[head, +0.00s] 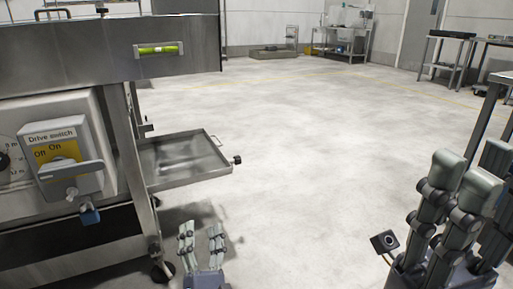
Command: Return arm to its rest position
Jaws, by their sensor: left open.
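My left gripper (201,232) shows at the bottom of the head view, left of the middle. Its fingers point up and stand apart with nothing between them, so it is open and empty. It is below and in front of the machine's metal tray, over the floor, and its arm is cut off by the bottom edge. My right gripper (472,172) looms large at the lower right, with its fingers pointing up. It is partly cut off by the right edge, and its fingers overlap, so its opening cannot be judged. I see no object in it.
The steel washer machine (110,60) fills the left, with a drive switch (75,168) and a green level vial (158,49). A shallow metal tray (187,158) juts out from it. Benches (452,60) stand at the far right. The middle floor is clear.

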